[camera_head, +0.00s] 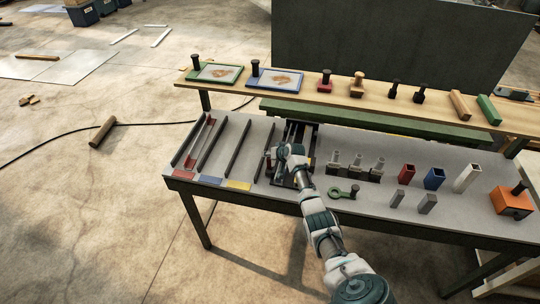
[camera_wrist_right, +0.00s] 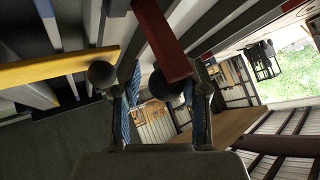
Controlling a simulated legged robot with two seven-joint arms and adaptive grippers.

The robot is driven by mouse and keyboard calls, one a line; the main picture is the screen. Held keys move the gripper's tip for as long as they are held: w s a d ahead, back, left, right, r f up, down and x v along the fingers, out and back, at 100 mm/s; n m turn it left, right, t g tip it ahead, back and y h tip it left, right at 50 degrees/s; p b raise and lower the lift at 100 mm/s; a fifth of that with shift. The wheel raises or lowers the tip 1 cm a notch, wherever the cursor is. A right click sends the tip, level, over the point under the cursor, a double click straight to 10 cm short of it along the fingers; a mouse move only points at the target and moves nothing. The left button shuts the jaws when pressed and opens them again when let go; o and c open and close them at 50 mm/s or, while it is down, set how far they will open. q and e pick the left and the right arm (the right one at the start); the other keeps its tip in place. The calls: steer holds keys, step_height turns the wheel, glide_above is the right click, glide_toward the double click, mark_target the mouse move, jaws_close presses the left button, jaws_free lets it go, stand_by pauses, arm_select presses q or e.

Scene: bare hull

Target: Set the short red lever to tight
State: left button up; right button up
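In the right wrist view, the short red lever (camera_wrist_right: 164,42) is a red bar running down from the top, with a dark round knob (camera_wrist_right: 166,84) at its near end. My right gripper (camera_wrist_right: 160,112) is open, its two blue-padded fingers apart, and the knob shows in the gap between them; I cannot tell whether they touch it. A second dark ball (camera_wrist_right: 103,74) is by the left finger, near a yellow bar (camera_wrist_right: 60,68). In the head view my right gripper (camera_head: 273,158) is over the left side of a dark rail fixture (camera_head: 301,136), and my arm hides much of it. My left gripper is not in view.
Long dark rails and a red channel (camera_head: 201,142) lie left on the grey table (camera_head: 228,158). Grey fittings (camera_head: 357,165), a green ring tool (camera_head: 341,192), coloured square tubes (camera_head: 434,178) and an orange block (camera_head: 511,203) stand right. A wooden shelf (camera_head: 300,86) runs behind.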

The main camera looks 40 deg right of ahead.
steer(key=shift+s, duration=0.1)
steer(key=v, duration=1.1)
steer(key=shift+s+r, duration=0.2)
steer(key=shift+s, duration=0.05)
